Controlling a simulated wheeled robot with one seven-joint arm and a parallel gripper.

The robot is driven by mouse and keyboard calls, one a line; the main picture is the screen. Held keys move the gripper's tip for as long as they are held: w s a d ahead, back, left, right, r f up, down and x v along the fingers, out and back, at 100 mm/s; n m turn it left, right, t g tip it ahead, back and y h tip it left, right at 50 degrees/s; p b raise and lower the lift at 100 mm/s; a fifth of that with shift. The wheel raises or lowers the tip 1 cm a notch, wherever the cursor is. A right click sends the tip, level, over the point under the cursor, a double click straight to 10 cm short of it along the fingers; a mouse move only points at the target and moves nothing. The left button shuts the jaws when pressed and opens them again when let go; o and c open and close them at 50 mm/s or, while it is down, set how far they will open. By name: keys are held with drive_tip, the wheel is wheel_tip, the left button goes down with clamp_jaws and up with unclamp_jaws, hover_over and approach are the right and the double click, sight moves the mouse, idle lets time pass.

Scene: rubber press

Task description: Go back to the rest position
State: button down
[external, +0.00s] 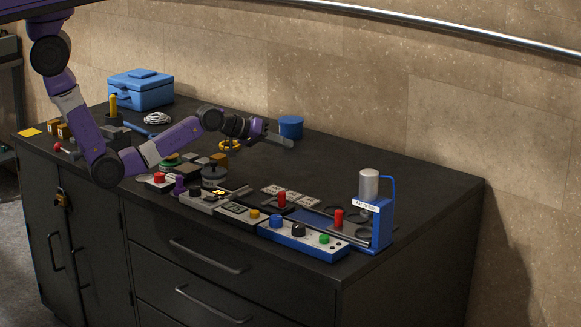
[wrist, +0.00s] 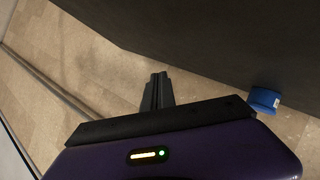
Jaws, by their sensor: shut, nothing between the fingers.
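My gripper (external: 280,141) is shut and empty. In the external view it hangs in the air above the dark worktop, at the end of my purple and grey arm, and points to the right. In the wrist view the closed fingers (wrist: 157,90) point toward the wall, with nothing between them. A blue round container (external: 291,127) appears just behind the gripper in the external view. It also shows at the right of the wrist view (wrist: 265,100), apart from the fingers.
The worktop (external: 400,170) is bare at right and back. Along its front stand a blue button panel (external: 302,241), a blue press stand (external: 378,222) with a grey cylinder, and several small devices. A blue box (external: 140,91) stands back left. A tiled wall (external: 340,80) rises behind.

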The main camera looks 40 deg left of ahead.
drive_tip(key=s+a+r+m+t+b, duration=0.1)
drive_tip(key=s+a+r+m+t, duration=0.4)
drive_tip(key=s+a+m, duration=0.5)
drive_tip(key=s+a+f+n+y, duration=0.1)
drive_tip(key=s+a+f, duration=0.1)
drive_tip(key=s+a, duration=0.3)
drive_tip(key=s+a+f+n+y, duration=0.1)
drive_tip(key=s+a+f+n, duration=0.1)
drive_tip(key=s+a, duration=0.3)
drive_tip(key=s+a+f+n+y, duration=0.1)
drive_tip(key=s+a+f, duration=0.1)
drive_tip(key=s+a, duration=0.4)
drive_tip(key=shift+s+f+n+b, duration=0.2)
drive_tip(key=shift+n+b, duration=0.1)
drive_tip(key=shift+n, duration=0.1)
drive_tip(key=s+a, duration=0.1)
drive_tip(key=s, duration=0.2)
drive_tip(key=s+a+n+y, duration=0.1)
drive_tip(key=s+a, duration=0.1)
drive_tip(key=s+a+y, duration=0.1)
drive_tip(key=s, duration=0.2)
drive_tip(key=shift+s+a+f+n, duration=0.15)
drive_tip(key=shift+s+f+n, duration=0.15)
drive_tip(key=shift+f+n, duration=0.1)
drive_tip(key=s+a+r+n+g+y, duration=0.1)
drive_tip(key=s+a+r+n, duration=0.1)
drive_tip(key=s, duration=0.7)
drive_tip(key=shift+a+r+y, duration=0.15)
drive_tip(key=shift+y, duration=0.25)
